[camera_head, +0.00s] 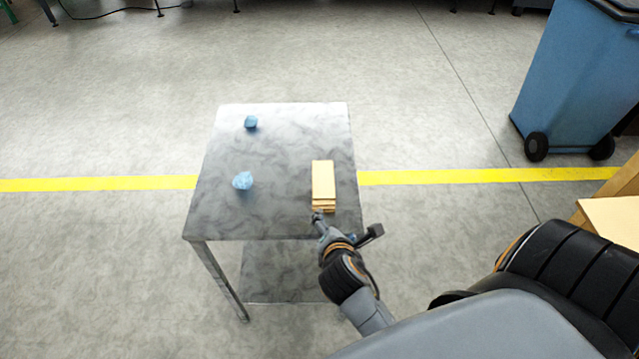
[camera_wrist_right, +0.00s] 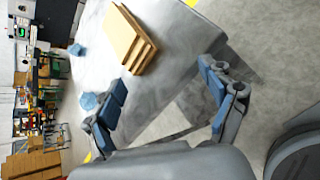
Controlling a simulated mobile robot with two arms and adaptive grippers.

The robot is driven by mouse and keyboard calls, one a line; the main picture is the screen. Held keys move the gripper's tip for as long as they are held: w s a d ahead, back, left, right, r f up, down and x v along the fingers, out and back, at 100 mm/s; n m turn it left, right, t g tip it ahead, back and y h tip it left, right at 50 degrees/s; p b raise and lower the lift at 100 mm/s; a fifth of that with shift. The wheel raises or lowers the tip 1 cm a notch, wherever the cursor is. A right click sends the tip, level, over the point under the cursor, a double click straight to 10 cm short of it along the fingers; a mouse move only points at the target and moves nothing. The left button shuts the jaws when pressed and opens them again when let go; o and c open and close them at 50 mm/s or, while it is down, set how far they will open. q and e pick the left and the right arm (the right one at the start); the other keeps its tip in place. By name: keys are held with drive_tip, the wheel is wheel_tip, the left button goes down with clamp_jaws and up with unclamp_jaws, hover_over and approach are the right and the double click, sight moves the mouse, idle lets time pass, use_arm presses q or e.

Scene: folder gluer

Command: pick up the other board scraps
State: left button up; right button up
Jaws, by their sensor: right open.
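A stack of tan board pieces (camera_head: 323,182) lies near the right edge of the metal table (camera_head: 285,120). The stack also shows in the right wrist view (camera_wrist_right: 128,38), just beyond the fingers. Two crumpled blue lumps lie on the table's left part, a nearer one (camera_head: 243,180) and a farther one (camera_head: 251,122). My right gripper (camera_head: 318,216) is at the near end of the stack. In the right wrist view its blue-padded fingers (camera_wrist_right: 162,98) are spread wide with nothing between them. I cannot tell which pieces are the scraps. My left gripper is not in view.
A blue wheeled bin (camera_head: 575,80) stands on the floor at the upper right. Tan board (camera_head: 612,220) shows at the right edge. A yellow floor line (camera_head: 100,184) runs behind the table. The floor left of the table is clear.

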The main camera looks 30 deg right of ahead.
sight(323, 185)
drive_tip(key=w+r+n, duration=0.1)
drive_tip(key=n, duration=0.1)
drive_tip(key=w+r+n+t+h, duration=0.1)
drive_tip(key=n, duration=0.2)
drive_tip(key=w+r+n+t, duration=0.1)
drive_tip(key=w+n, duration=0.1)
drive_tip(key=n, duration=0.1)
drive_tip(key=shift+a+r, duration=0.15)
drive_tip(key=x, duration=1.3)
drive_tip(key=shift+w+d, duration=0.3)
drive_tip(key=shift+w, duration=0.05)
drive_tip(key=shift+s, duration=0.1)
drive_tip(key=c, duration=1.1)
